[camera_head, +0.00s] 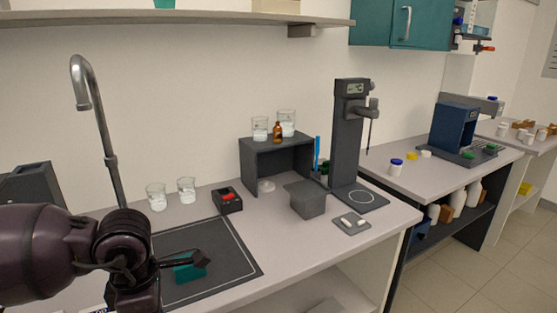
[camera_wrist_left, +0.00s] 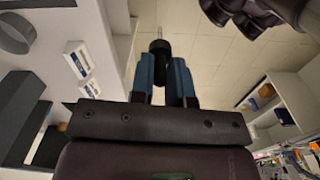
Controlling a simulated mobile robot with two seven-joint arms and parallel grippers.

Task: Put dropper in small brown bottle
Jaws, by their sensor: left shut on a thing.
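The small brown bottle (camera_head: 277,133) stands upright on top of the dark grey stand (camera_head: 252,150), between two beakers. In the left wrist view my left gripper (camera_wrist_left: 165,72) is shut, its blue fingers around a small black piece (camera_wrist_left: 160,46). In the head view my left arm comes in at the lower left, well to the left of the bottle and nearer to me. I cannot clearly make out its fingertips there. My right gripper is not in view.
Beakers (camera_head: 156,197) stand by the wall behind the dark mat (camera_head: 225,245), where a teal item (camera_head: 188,271) shows. A black box with a red top (camera_head: 228,200), a grey box (camera_head: 306,200) and a tall dark instrument (camera_head: 347,135) stand around the stand.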

